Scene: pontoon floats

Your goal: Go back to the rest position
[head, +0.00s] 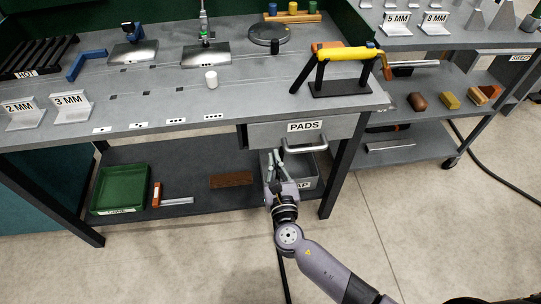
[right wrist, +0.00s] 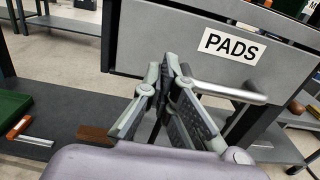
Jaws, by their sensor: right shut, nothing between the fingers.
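My right gripper (head: 279,155) is shut and empty, with its fingers pointing at the front of the PADS drawer (head: 265,133). In the right wrist view its fingertips (right wrist: 172,65) meet just left of the drawer's handle (right wrist: 228,91). The fingers are not around the handle; whether they touch the drawer front, I cannot tell. The handle (head: 306,147) also shows in the head view, right of the fingertips. Whether the drawer is fully closed is not clear. My right arm reaches in from the lower right. My left gripper is not in view.
The grey bench (head: 150,95) is above the gripper. A yellow-handled tool on a black stand (head: 345,55) is near its right end. On the lower shelf are a green tray (head: 120,190), a brown block (head: 231,180) and a grey bin (head: 306,182) beside my wrist. The floor in front is clear.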

